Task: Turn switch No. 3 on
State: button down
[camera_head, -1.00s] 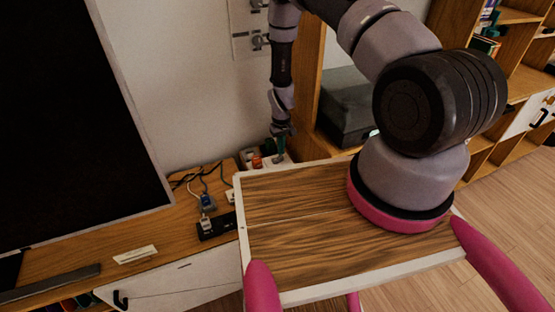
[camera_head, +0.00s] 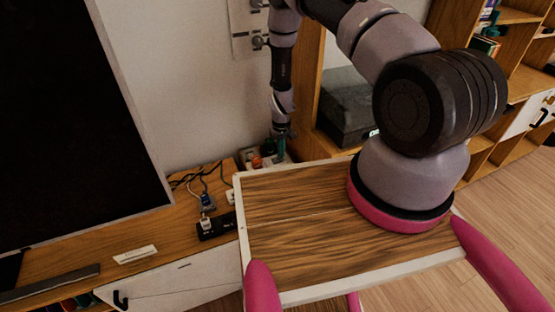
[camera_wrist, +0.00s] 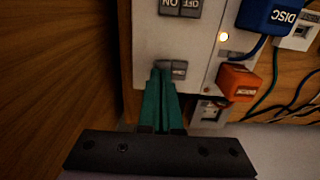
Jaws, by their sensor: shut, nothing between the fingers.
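My gripper (camera_wrist: 163,70) is shut and empty, its two teal fingers side by side. In the wrist view its tips are at a small grey rocker switch (camera_wrist: 179,70) on a white panel (camera_wrist: 200,50), covering part of it. I cannot tell whether they touch it. Another grey switch (camera_wrist: 180,8), marked OFF and ON, is above it. No switch number is readable. In the head view my gripper (camera_head: 281,147) points down behind the wooden top, beside a red-orange plug (camera_head: 257,162).
An orange plug (camera_wrist: 238,83) and a blue plug (camera_wrist: 268,15) marked DISC sit right of the switches, near a lit lamp (camera_wrist: 223,37). In the head view, a black power strip (camera_head: 216,226) and cables lie on the cabinet. A dark screen (camera_head: 75,120) stands left.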

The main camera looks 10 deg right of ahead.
jog(key=shift+f, duration=0.35)
jog(key=shift+r, duration=3.5)
